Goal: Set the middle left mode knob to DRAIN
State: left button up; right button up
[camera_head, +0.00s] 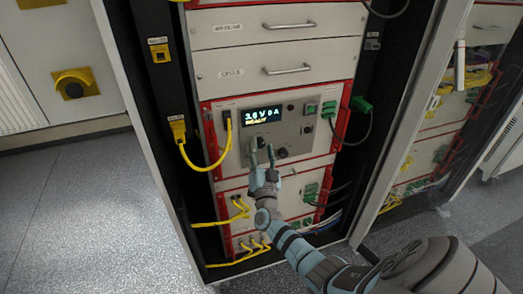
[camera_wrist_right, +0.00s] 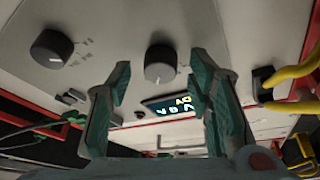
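A dark round mode knob (camera_head: 261,142) sits on the grey cycler panel (camera_head: 292,122) below the lit display (camera_head: 263,115). In the right wrist view the same knob (camera_wrist_right: 160,66) shows between my fingertips, with a light pointer mark; its setting is too small to read. My right gripper (camera_head: 262,155) is open in front of the panel, one finger on each side of this knob. I see no finger clearly touching it. A second dark knob (camera_head: 282,152) is to its right, and it shows at the left in the wrist view (camera_wrist_right: 51,48). My left gripper is out of view.
A yellow cable (camera_head: 222,160) loops from a socket left of the display. Green plugs (camera_head: 361,104) with a dark cable are at the panel's right edge. Drawers (camera_head: 278,69) are above, and yellow cables run below. The rack's side posts frame the panel.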

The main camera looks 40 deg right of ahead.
jog(key=shift+s, duration=0.1)
jog(key=v, duration=1.2)
